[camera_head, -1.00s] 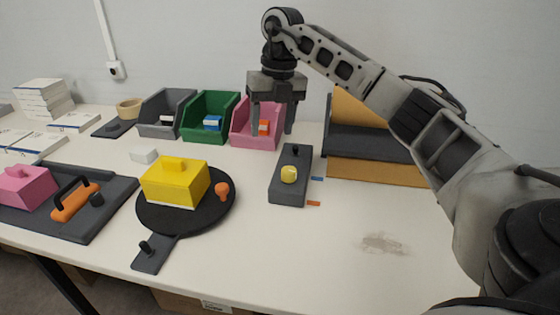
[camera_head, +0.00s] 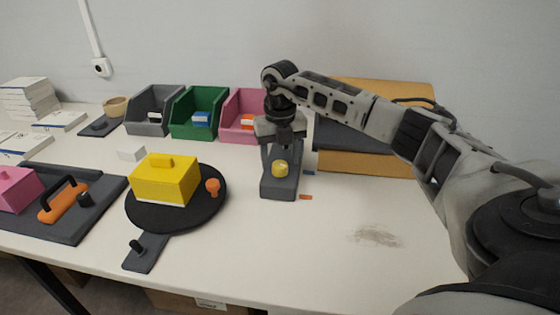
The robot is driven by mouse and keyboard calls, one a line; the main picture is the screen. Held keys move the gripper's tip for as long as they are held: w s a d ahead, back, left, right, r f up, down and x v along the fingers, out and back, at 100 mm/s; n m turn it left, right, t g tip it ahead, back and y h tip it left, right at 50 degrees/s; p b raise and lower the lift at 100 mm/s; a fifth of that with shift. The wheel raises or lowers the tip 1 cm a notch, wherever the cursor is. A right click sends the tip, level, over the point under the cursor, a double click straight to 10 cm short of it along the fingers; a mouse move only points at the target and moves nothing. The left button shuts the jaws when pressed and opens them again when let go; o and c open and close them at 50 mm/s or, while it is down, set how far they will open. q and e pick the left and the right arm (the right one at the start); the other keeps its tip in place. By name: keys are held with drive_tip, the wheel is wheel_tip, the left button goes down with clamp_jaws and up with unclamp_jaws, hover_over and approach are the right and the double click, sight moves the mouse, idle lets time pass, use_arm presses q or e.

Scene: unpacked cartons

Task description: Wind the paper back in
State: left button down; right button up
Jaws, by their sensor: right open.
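A long dark grey box (camera_head: 279,189) with a yellow knob (camera_head: 280,168) on its near half lies on the table. My right gripper (camera_head: 283,152) is open, pointing down low over the far end of this box. It hides the small black knob there, and I cannot tell whether the fingers touch it. A blue marker (camera_head: 309,173) and an orange marker (camera_head: 306,197) lie to the right of the box. I cannot make out any paper strip at it. My left gripper is not in view.
A yellow block (camera_head: 165,183) stands on a round black plate (camera_head: 208,205) to the left. Grey, green (camera_head: 183,130) and pink bins stand behind. An orange and dark grey unit (camera_head: 365,162) stands at back right. The table's front right is clear apart from a smudge (camera_head: 375,236).

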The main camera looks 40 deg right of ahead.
drive_tip(key=shift+f, duration=0.65)
drive_tip(key=c, duration=1)
